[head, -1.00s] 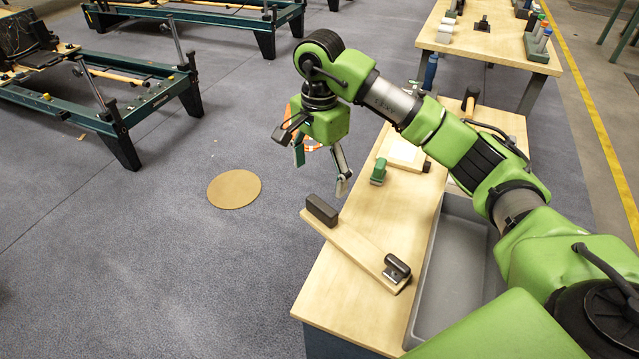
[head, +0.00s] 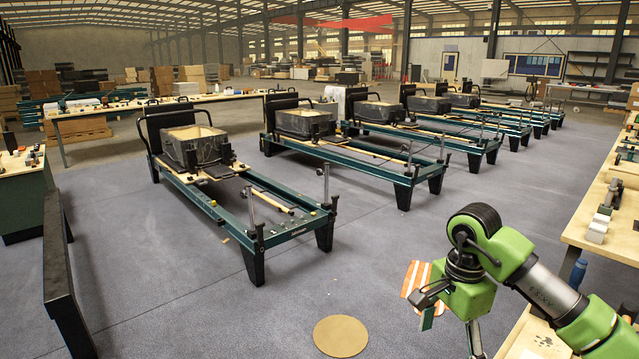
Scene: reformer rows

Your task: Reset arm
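My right gripper (head: 451,322) hangs at the lower right in the head view, at the end of the green arm that comes in from the right. Its two fingers are spread apart with nothing seen between them. It is over the grey floor, beside the left edge of the light wooden table (head: 512,335). The lower finger's end is close to the bottom edge of the picture. My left gripper is not in view.
Several green reformers (head: 250,215) stand in a row across the middle and back. A round tan disc (head: 340,337) lies on the floor left of my gripper. An orange-striped thing (head: 413,278) is behind the gripper. A dark bench (head: 62,275) is at left. Open floor lies between.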

